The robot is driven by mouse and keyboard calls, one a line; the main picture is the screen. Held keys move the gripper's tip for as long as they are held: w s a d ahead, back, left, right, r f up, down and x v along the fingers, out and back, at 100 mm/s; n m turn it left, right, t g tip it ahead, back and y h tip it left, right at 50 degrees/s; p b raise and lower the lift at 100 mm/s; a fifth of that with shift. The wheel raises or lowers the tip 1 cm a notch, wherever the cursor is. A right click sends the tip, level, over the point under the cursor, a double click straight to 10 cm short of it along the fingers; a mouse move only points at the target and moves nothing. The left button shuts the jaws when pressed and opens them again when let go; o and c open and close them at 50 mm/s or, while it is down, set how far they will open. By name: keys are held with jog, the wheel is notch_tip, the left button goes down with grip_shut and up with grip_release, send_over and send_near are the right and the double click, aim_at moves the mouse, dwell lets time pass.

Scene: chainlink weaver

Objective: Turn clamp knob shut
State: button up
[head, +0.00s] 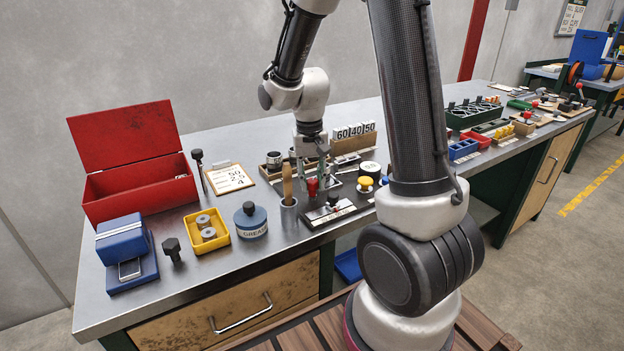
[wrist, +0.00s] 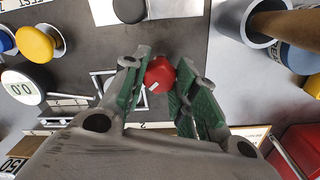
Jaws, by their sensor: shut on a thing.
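The red clamp knob (head: 312,187) stands upright on the dark fixture panel near the front of the workbench. In the wrist view the knob (wrist: 159,74) is a round red cap with a small white mark, between the green finger pads. My gripper (head: 312,172) points down over the panel and is shut on the knob. Its fingertips also show in the wrist view (wrist: 157,80), one on each side of the knob. The clamp's lower part is mostly hidden by the fingers and the knob.
A grey cup with a wooden handle (head: 288,187) stands close left of the knob. A black knob on a white plate (head: 333,200) is close in front, and a yellow button (head: 366,183) is to the right. A blue grease tin (head: 250,220) stands farther left.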

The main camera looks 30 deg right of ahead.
aim_at(310, 181)
jog(key=shift+m, duration=0.8)
jog(key=o, duration=1)
jog(key=r, duration=1.2)
jog(key=shift+w+a, duration=0.1)
jog(key=shift+a, duration=0.15)
